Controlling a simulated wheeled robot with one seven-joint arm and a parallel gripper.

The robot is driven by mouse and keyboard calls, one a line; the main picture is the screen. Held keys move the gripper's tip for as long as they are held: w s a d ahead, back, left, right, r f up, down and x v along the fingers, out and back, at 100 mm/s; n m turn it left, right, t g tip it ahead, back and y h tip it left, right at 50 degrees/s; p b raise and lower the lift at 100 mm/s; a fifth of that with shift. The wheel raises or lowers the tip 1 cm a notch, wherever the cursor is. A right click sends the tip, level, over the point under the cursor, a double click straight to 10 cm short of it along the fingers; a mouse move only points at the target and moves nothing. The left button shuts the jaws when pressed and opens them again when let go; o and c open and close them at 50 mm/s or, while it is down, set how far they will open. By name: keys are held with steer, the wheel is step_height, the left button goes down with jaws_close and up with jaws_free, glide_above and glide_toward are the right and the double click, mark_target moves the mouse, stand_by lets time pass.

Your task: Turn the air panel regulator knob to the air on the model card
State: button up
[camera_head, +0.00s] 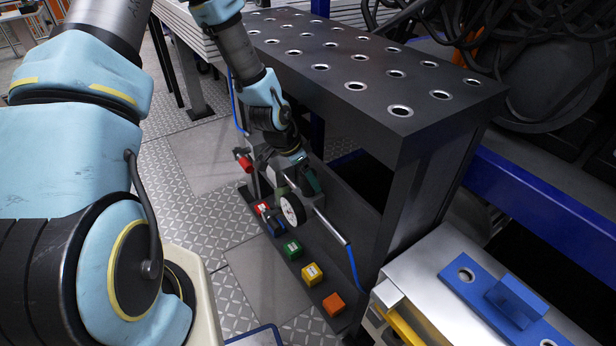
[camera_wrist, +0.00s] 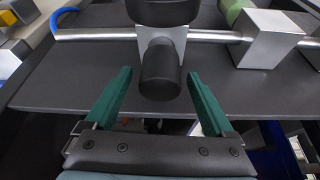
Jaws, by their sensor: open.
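The regulator knob (camera_wrist: 160,76) is a black cylinder on a silver block in the middle of the wrist view. My gripper (camera_wrist: 158,78) has its two green fingers open, one on each side of the knob in the picture. Gaps show on both sides, and no contact is visible. A round black part (camera_wrist: 162,10), likely the back of the gauge, sits behind the knob at the top edge. In the head view the white gauge dial (camera_head: 292,210) faces out, with my gripper (camera_head: 300,182) just behind it; the knob is hidden there. I cannot make out a model card.
A silver pipe (camera_wrist: 90,35) runs across the panel, with a second silver block (camera_wrist: 265,42) to the right. Red (camera_head: 262,207), green (camera_head: 292,248), yellow (camera_head: 312,273) and orange (camera_head: 333,303) blocks line the low shelf. The dark perforated table (camera_head: 330,70) overhangs the panel.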

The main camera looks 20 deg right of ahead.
steer(key=v, duration=1)
steer(key=shift+a+r, duration=0.1)
steer(key=shift+a, duration=0.05)
steer(key=s+a+r+n+y, duration=0.1)
steer(key=a+r+n, duration=0.3)
steer(key=a, duration=0.5)
steer(key=s+a+r+n+y+p, duration=0.1)
steer(key=s+a+r+n+y, duration=0.1)
steer(key=a+r+n, duration=0.3)
steer(key=s+a+r+n+t+y+p, duration=0.1)
steer(key=a+r+n, duration=0.4)
steer(key=a, duration=0.8)
steer(key=shift+s+n, duration=0.2)
steer(key=shift+n, duration=0.7)
steer(key=shift+o, duration=1)
steer(key=shift+c, duration=0.3)
